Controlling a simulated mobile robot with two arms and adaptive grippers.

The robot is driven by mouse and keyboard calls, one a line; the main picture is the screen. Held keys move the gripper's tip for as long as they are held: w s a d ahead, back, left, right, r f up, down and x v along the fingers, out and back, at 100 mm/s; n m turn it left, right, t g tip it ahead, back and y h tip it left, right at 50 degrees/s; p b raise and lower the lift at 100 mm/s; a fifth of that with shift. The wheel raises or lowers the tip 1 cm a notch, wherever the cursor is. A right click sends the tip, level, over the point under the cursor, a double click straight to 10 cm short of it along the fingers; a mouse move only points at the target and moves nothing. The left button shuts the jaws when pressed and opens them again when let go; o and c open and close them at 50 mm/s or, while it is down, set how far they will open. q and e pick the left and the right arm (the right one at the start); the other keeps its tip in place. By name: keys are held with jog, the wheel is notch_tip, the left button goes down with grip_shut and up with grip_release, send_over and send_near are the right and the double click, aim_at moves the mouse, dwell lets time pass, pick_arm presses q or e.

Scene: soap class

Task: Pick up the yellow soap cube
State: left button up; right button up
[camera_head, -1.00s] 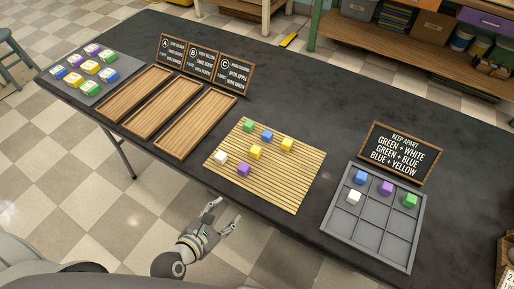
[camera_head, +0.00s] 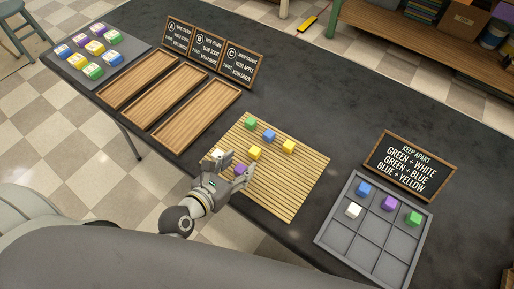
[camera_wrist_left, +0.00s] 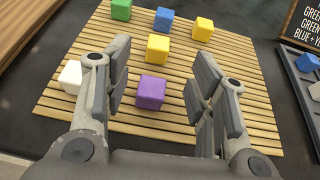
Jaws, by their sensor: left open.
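Two yellow soap cubes sit on the slatted bamboo mat (camera_head: 285,190). The nearer yellow cube (camera_head: 255,153) is near the mat's middle, and the farther yellow cube (camera_head: 289,146) is toward its back right. In the left wrist view the nearer yellow cube (camera_wrist_left: 158,47) lies beyond the fingertips, between their lines, and the farther one (camera_wrist_left: 203,28) is up and right. My left gripper (camera_head: 230,165) is open and empty over the mat's near left edge. A purple cube (camera_wrist_left: 151,92) shows between its fingers, not gripped. My right gripper is not in view.
A green cube (camera_head: 250,124), a blue cube (camera_head: 269,136) and a white cube (camera_wrist_left: 70,76) share the mat. A grey compartment tray (camera_head: 362,237) with several cubes stands right, below a "keep apart" sign (camera_head: 411,165). Wooden trays (camera_head: 196,116) stand left.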

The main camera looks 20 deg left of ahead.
aim_at(253, 152)
pick_arm(q)
jog(key=shift+x, duration=1.25)
jog(key=shift+w+f, duration=0.1)
jog(key=shift+w, duration=0.2)
jog(key=x, duration=0.3)
jog(key=shift+w+d+f, duration=0.1)
jog(key=shift+w+f, duration=0.05)
jog(key=shift+w, duration=0.1)
jog(key=shift+w+d+f, duration=0.1)
jog(key=shift+w+f, duration=0.15)
jog(key=shift+w, duration=0.25)
jog(key=c, duration=0.9)
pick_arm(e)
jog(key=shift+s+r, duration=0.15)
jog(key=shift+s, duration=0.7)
